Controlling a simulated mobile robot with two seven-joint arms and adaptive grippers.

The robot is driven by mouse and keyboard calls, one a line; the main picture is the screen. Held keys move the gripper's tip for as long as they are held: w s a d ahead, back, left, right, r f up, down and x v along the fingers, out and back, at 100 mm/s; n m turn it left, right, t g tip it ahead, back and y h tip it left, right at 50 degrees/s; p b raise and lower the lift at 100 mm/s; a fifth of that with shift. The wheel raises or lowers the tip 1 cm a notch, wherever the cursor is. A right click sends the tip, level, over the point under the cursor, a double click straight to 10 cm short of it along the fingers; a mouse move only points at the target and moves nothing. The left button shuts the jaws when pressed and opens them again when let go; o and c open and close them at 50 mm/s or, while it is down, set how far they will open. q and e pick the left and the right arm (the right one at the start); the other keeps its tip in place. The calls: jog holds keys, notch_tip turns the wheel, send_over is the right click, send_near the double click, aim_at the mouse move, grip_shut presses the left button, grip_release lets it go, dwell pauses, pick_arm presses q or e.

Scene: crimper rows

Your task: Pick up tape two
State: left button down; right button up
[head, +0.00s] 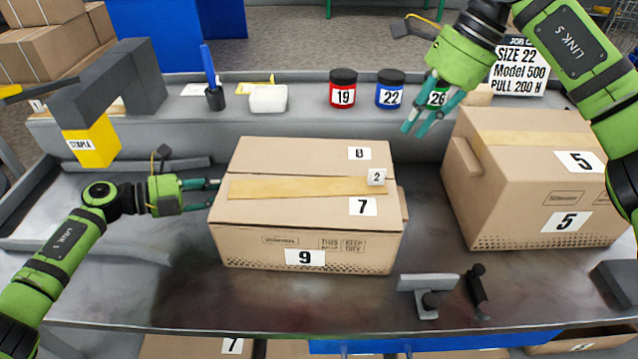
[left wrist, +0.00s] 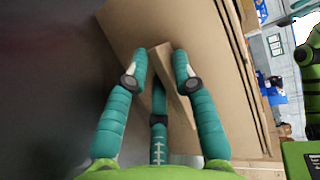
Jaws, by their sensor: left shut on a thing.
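Tape two is a tan strip (head: 290,188) along the top of the middle cardboard box (head: 240,240), with a small white tag "2" (head: 376,177) near its right end. My left gripper (head: 214,195) is at the box's left side. In the left wrist view its fingers (left wrist: 160,75) are shut on a cardboard grip block (left wrist: 172,82) on the box's side wall. My right gripper (head: 426,119) is open and empty, above and behind the box's right rear corner, apart from the tape. It partly covers the green jar labelled 26 (head: 440,96).
A second box marked 5 (head: 500,190) stands at the right. Red (head: 343,90) and blue (head: 390,92) jars, a white dish (head: 268,98) and a pen cup (head: 215,97) stand on the back ledge. A grey stand (head: 425,288) lies in front. Clear bench shows between the boxes.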

aim_at(371, 186)
jog(key=x, duration=1.1)
jog(key=shift+s+a+f, duration=0.1)
jog(key=shift+a+f, duration=0.05)
jog(key=shift+a, duration=0.05)
grip_shut()
